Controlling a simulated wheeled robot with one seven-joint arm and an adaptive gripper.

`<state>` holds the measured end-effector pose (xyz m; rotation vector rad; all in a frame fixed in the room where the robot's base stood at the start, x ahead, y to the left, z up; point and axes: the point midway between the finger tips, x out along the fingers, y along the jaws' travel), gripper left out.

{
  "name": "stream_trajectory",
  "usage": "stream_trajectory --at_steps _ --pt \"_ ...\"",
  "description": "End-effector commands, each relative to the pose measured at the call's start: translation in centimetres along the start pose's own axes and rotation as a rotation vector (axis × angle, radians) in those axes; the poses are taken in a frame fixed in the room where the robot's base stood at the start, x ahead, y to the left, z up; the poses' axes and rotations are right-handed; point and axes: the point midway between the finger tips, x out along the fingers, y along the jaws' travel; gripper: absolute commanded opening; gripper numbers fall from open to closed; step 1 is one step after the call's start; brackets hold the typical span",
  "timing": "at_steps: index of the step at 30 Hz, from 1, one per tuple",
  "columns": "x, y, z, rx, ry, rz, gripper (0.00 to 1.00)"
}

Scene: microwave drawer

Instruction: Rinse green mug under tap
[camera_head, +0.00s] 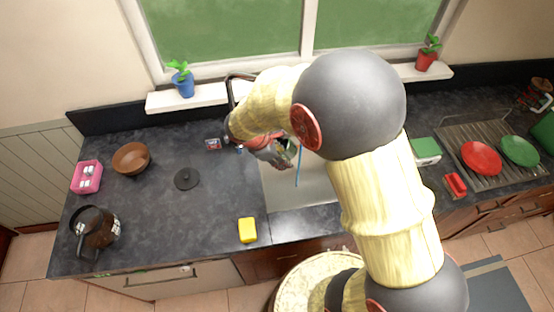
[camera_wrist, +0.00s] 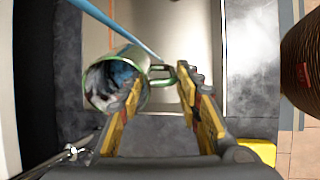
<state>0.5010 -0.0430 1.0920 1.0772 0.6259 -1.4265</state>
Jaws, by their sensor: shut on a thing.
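The green mug (camera_wrist: 140,60) is in front of my gripper (camera_wrist: 160,92), with its open mouth facing the wrist camera and a mottled interior. My gripper's yellow fingers are shut on the mug at its handle (camera_wrist: 163,76). In the head view the mug (camera_head: 289,147) is over the left part of the sink (camera_head: 318,187), partly hidden by my gripper. A thin blue stream of water (camera_wrist: 115,26) runs close by the mug; in the head view it falls just right of it. I cannot tell whether it enters the mug. The dark tap (camera_head: 229,88) is mostly hidden behind my arm.
A yellow sponge (camera_head: 247,230) lies on the counter left of the sink front. A black lid (camera_head: 187,179), brown bowl (camera_head: 131,158) and dark pot (camera_head: 95,230) stand farther left. A drying rack (camera_head: 462,140) with red and green plates is right. Potted plants stand on the sill.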

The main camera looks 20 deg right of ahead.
Motion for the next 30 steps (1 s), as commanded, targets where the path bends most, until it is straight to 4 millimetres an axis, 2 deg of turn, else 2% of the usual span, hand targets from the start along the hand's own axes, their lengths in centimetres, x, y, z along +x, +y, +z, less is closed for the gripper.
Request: stream_trajectory --at_steps 30 --pt "5.8 3.1 6.3 0.001 0.0 0.001 0.0"
